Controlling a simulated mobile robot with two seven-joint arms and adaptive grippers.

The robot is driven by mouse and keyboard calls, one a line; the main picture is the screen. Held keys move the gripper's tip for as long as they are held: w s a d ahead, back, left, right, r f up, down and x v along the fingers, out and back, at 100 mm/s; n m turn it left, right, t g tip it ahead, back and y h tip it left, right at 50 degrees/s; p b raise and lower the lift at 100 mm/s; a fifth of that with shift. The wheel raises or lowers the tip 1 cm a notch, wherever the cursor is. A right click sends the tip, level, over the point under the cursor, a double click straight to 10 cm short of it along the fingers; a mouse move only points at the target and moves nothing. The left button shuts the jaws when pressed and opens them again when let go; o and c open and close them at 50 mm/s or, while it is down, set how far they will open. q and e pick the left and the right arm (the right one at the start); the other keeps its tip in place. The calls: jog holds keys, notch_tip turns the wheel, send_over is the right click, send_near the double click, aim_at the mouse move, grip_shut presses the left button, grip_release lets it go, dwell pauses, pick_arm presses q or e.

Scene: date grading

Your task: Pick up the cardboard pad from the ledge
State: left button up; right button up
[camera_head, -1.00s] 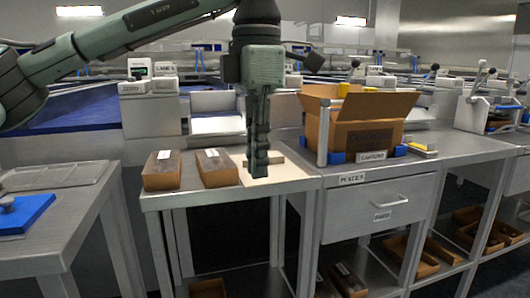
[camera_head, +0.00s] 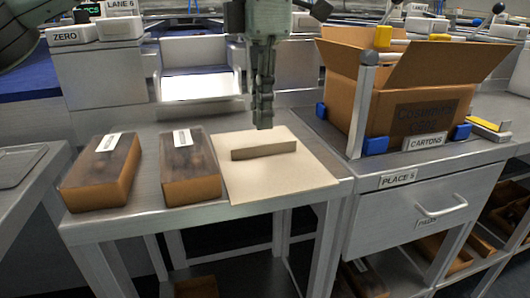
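The cardboard pad (camera_head: 285,180) is a flat beige sheet lying on the steel ledge (camera_head: 205,220), with its right edge near the neighbouring counter. My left gripper (camera_head: 264,122) points straight down over the pad's far part, just behind the strip in the picture. Its fingers show nearly edge-on as one dark column, so the gap between them cannot be made out. No object shows between them, and the pad lies flat. My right gripper is not in view.
Two brown date boxes with clear lids (camera_head: 103,180) (camera_head: 190,178) stand left of the pad. An open carton (camera_head: 420,110) in a blue-cornered holder stands on the right counter, above a drawer (camera_head: 425,208). A white sloped unit (camera_head: 200,85) stands behind.

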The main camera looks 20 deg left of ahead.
aim_at(265, 139)
pick_arm(q)
jog(key=f, duration=0.5)
jog(key=shift+w+d, duration=0.1)
jog(key=shift+w, duration=0.15)
grip_shut()
jog(key=shift+r, duration=0.1)
